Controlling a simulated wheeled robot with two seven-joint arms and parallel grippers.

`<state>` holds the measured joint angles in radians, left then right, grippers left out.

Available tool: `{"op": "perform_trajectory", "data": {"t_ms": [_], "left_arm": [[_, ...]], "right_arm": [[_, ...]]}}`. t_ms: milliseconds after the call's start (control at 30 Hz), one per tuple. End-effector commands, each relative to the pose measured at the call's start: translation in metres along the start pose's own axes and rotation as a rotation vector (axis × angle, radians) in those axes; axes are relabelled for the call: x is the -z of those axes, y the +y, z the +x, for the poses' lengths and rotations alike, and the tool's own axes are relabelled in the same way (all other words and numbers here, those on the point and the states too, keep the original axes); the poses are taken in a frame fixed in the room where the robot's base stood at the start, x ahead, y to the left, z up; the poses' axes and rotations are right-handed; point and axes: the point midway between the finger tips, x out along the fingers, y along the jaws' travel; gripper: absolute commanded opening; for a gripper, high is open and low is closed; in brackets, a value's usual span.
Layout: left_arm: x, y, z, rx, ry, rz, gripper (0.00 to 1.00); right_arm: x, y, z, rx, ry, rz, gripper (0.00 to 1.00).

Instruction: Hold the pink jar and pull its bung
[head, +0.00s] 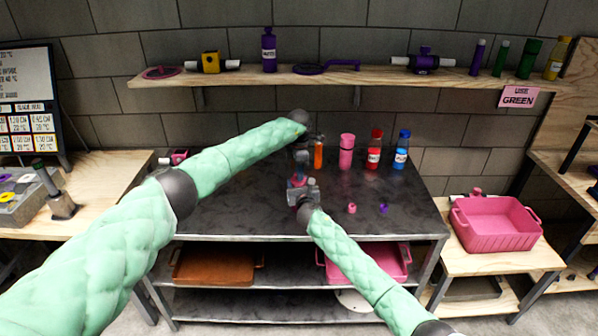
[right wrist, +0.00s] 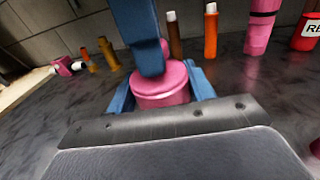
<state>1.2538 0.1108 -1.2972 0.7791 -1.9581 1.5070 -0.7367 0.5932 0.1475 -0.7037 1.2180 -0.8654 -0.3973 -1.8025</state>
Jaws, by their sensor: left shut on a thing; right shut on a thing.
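The pink jar (right wrist: 160,90) stands over the dark bench and is largely hidden by my grippers in the head view. My right gripper (head: 302,192) is shut on the jar's body, with a blue finger on either side of it in the right wrist view (right wrist: 160,97). My left gripper (head: 299,174) reaches down from above and is shut on the pink bung (right wrist: 165,48) at the jar's top. One blue finger covers much of the bung. I cannot tell whether the bung is still seated in the neck.
An orange bottle (head: 319,154), pink cylinder (head: 346,153), red bottle (head: 374,150) and blue bottle (head: 402,151) stand behind on the bench. A small pink piece (head: 352,208) and purple piece (head: 384,208) lie right of my grippers. A pink tub (head: 497,238) sits at right.

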Motion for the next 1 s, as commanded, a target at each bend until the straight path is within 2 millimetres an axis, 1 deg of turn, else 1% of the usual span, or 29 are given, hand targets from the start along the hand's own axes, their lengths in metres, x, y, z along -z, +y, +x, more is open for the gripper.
{"op": "perform_trajectory", "data": {"t_ms": [333,1000], "left_arm": [[0.0,0.0,-0.002,0.0,0.0,0.0,0.0],[0.0,0.0,-0.02,0.0,0.0,0.0,0.0]], "right_arm": [[0.001,0.0,0.0,0.0,0.001,0.0,0.12],[0.001,0.0,0.0,0.0,0.001,0.0,0.12]]}}
